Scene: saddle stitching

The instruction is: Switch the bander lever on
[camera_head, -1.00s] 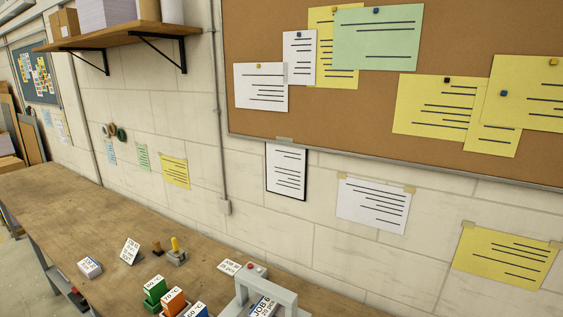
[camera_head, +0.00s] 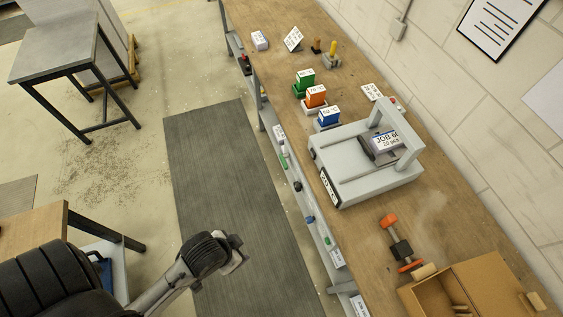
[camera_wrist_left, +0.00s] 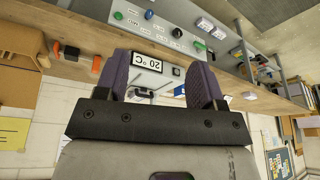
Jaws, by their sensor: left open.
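The bander appears to be the light grey machine (camera_head: 340,185) with an arch on the bench, with a small temperature display on its front corner. In the left wrist view the display (camera_wrist_left: 155,65) reads 20 °C, upside down, between my fingers. Several small controls sit along the bench's front apron, including a green one (camera_head: 284,161) and a dark one (camera_head: 297,186); I cannot tell which is the bander lever. My left gripper (camera_wrist_left: 160,85) is open and empty; in the head view its end (camera_head: 232,252) is over the floor mat, apart from the bench. My right gripper is not in view.
An orange-and-black tool (camera_head: 400,248) and a cardboard box (camera_head: 480,285) lie nearer. The floor mat (camera_head: 225,180) is clear beside the bench (camera_head: 375,215).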

